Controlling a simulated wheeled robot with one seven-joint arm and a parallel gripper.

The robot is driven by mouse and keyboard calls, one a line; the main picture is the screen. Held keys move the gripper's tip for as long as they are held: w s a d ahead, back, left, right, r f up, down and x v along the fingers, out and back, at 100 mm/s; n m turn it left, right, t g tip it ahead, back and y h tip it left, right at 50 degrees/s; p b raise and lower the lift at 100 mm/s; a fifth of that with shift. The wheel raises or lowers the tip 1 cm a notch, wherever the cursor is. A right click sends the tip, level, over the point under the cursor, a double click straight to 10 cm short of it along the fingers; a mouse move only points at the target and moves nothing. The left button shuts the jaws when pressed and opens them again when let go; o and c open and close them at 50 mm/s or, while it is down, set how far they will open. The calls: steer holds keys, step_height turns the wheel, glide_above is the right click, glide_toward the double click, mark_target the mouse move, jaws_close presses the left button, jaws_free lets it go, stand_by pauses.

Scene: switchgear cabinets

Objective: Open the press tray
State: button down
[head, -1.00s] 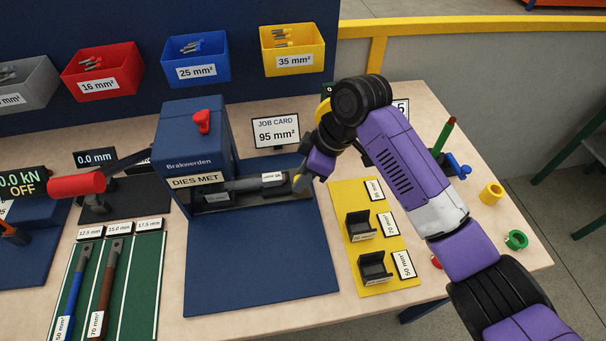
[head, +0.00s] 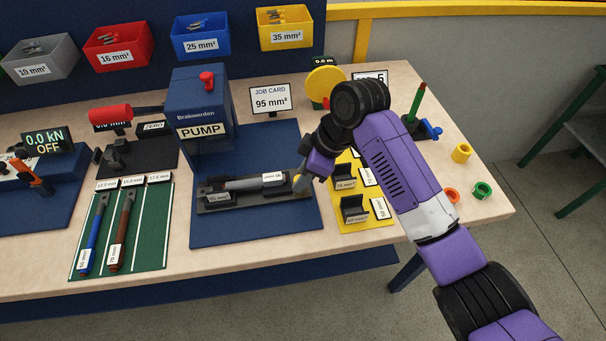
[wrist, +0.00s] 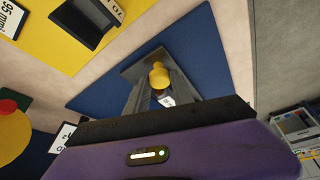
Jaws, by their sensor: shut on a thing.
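The press (head: 198,105) is a dark blue box with a red knob on top and a sign reading PUMP. Its black tray (head: 221,206) lies out in front of it on the blue mat, with a grey cable piece and a white label in it. My gripper (head: 300,182) is at the tray's right end, shut on the tray's handle. The yellow knob of the handle (wrist: 159,75) shows in the wrist view, in front of the tray.
A yellow board (head: 366,224) with black die holders lies close to the right of the tray. A green cable rack (head: 150,225) is at the left. The job card (head: 270,99) reads 95 mm². The blue mat (head: 265,228) is bare in front of the tray.

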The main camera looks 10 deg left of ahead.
steer(key=shift+r, duration=0.1)
steer(key=c, duration=1.1)
jaws_free()
steer(key=b+v, duration=0.1)
steer(key=v, duration=0.6)
steer(key=shift+s+d+r, duration=0.1)
steer(key=shift+d+r, duration=0.1)
steer(key=shift+r, duration=0.15)
